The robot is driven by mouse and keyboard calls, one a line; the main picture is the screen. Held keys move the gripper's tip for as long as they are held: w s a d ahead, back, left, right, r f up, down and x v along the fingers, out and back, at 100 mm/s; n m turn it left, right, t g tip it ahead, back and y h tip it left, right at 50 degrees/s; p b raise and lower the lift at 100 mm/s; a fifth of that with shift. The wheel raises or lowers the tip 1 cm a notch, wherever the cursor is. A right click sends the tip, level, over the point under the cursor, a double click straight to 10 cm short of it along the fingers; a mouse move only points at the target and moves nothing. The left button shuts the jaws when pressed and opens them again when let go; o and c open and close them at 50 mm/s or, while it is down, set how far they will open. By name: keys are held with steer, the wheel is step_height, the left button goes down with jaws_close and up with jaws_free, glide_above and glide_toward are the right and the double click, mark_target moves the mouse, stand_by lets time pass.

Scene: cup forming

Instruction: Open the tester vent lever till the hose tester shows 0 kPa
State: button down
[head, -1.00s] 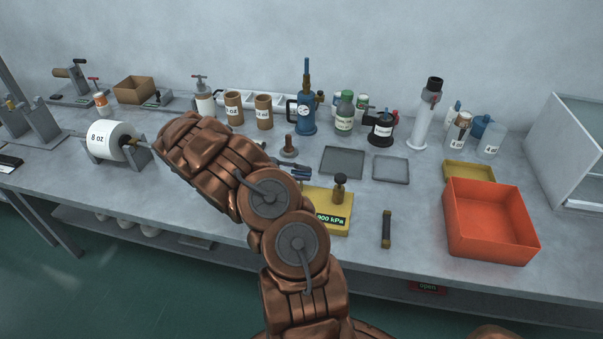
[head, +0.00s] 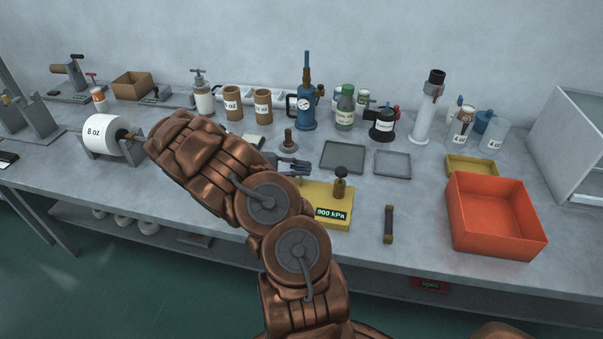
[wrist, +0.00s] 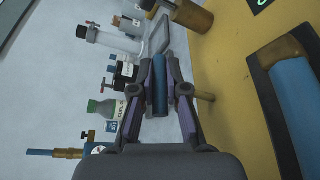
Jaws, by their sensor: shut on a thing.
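The yellow hose tester (head: 315,195) stands near the front of the bench, and its display (head: 332,213) reads 900 kPa. In the wrist view its yellow face (wrist: 232,75) fills the right side. My gripper (wrist: 160,75) is shut on a blue handle (wrist: 160,90), which looks like the tester vent lever, beside that face. A short brass pin (wrist: 205,96) sticks out of the face towards my gripper. In the head view my gripper's fingers (head: 292,166) show at the tester's back left edge, and my arm hides the tester's left part.
An orange bin (head: 495,215) and a dark bar with brass-coloured ends (head: 388,224) are to the right. Grey trays (head: 342,157), a blue pump (head: 306,114) and bottles (head: 345,110) stand behind. A white roll (head: 108,135) is at the left.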

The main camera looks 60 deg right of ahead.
steer(key=shift+s+a+f+m+h+b, duration=0.15)
steer(key=shift+a+f+m+h+b, duration=0.3)
steer(key=shift+b, duration=1.9)
steer(key=shift+s+a+f+m+h+b, duration=0.15)
steer(key=shift+a+m+b, duration=0.5)
steer(key=shift+b, duration=1.65)
steer(key=shift+r+m+g+b, duration=0.2)
steer(key=shift+m+g+b, duration=0.1)
steer(key=shift+b, duration=0.2)
steer(key=shift+s+r, duration=0.1)
steer(key=c, duration=1.2)
jaws_free()
steer(key=v, duration=1.2)
steer(key=shift+a, duration=0.1)
